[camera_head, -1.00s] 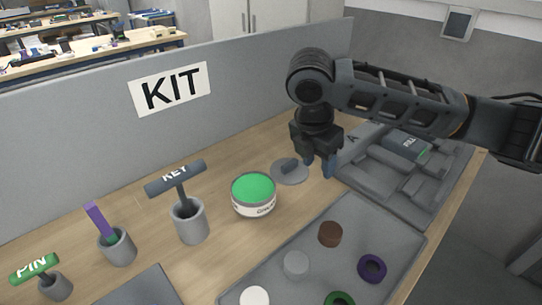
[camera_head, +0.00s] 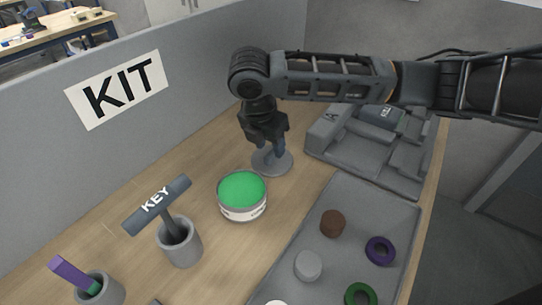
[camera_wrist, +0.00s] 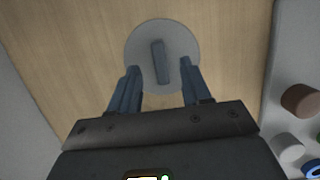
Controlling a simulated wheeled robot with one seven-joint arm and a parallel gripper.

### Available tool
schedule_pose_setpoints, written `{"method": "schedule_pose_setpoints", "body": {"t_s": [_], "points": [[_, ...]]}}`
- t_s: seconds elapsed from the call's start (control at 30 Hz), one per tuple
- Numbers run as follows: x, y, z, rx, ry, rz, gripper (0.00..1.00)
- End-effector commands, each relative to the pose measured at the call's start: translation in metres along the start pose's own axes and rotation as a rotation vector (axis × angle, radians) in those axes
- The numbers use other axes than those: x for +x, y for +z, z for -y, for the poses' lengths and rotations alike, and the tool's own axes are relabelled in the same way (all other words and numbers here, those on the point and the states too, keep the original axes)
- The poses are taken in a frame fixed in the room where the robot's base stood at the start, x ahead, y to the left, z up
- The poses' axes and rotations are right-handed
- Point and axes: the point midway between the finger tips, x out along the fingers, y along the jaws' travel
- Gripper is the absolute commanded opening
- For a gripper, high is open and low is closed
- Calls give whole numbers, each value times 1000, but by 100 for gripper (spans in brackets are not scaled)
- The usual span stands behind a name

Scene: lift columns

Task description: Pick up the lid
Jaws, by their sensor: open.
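The lid (camera_head: 285,166) is a grey disc lying flat on the wooden table, just behind and right of the green-topped tin. In the wrist view the lid (camera_wrist: 188,46) shows its raised bar handle (camera_wrist: 160,62). My gripper (camera_head: 270,152) is above the lid, pointing down, and hides part of it in the head view. In the wrist view my gripper's (camera_wrist: 160,85) two blue fingers are apart, left and right of the handle's near end, with nothing held between them. Whether the fingertips touch the lid I cannot tell.
The tin (camera_head: 242,205) stands close to the lid. A grey tray (camera_head: 345,195) with several round pieces lies to the right. A grey moulded block (camera_head: 350,150) is behind it. A grey partition (camera_head: 180,100) with a KIT sign rises behind. The KEY tool (camera_head: 158,204) stands in a cup (camera_head: 182,248).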

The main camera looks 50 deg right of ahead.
Motion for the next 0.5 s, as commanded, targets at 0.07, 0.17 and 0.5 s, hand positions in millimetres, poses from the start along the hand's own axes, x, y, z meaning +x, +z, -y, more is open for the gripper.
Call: {"method": "schedule_pose_setpoints", "body": {"t_s": [0.07,0.17,0.5], "points": [[10,0,0,1,-2,-2,48],[19,0,0,1,-2,0,48],[22,0,0,0,0,0,41]]}}
